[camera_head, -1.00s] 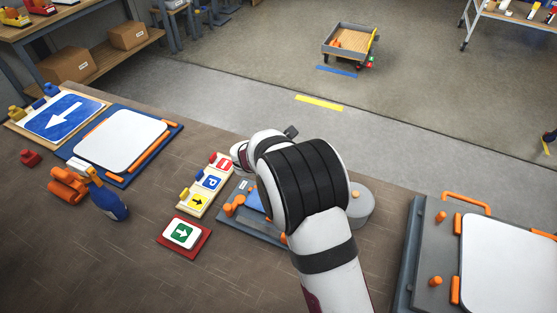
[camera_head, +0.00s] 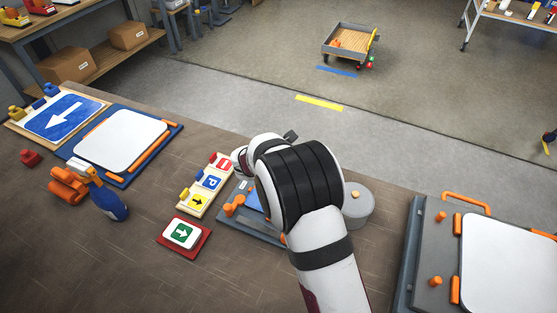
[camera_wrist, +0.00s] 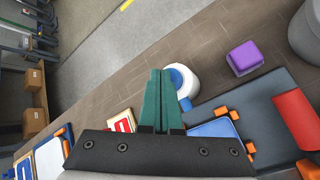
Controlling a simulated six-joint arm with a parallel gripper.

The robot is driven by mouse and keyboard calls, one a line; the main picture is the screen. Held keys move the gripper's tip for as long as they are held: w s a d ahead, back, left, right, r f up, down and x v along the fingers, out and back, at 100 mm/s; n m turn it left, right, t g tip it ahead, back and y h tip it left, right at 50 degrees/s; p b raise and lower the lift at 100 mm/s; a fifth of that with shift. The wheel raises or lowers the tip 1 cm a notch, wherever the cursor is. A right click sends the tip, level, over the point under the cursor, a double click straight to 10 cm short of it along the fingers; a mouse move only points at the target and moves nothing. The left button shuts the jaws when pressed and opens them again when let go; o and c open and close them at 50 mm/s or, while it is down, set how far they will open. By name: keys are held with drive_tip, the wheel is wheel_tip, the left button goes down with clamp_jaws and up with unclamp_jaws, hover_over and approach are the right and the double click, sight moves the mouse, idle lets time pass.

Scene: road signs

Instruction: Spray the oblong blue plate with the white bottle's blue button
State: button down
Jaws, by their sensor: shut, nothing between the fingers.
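The white bottle (camera_wrist: 190,88) with its blue button (camera_wrist: 177,78) stands on the brown bench in the wrist view, partly covered by my right finger. My gripper (camera_wrist: 160,72) is shut and empty, with its teal fingertips over or just left of the bottle in the picture; I cannot tell if they touch it. The oblong blue plate (camera_wrist: 222,129) lies on a dark grey board, right of and below the bottle in the picture. In the head view only a sliver of the plate (camera_head: 254,200) shows, and my arm hides the bottle and fingertips.
Small sign tiles (camera_head: 212,181) lie left of my arm.

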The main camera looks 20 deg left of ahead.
drive_tip(key=shift+f, duration=0.15)
drive_tip(key=shift+r, duration=0.8)
drive_tip(key=shift+r, duration=0.1)
wheel_tip(320, 180, up, 6)
drive_tip(key=shift+f, duration=0.1)
idle(0.6)
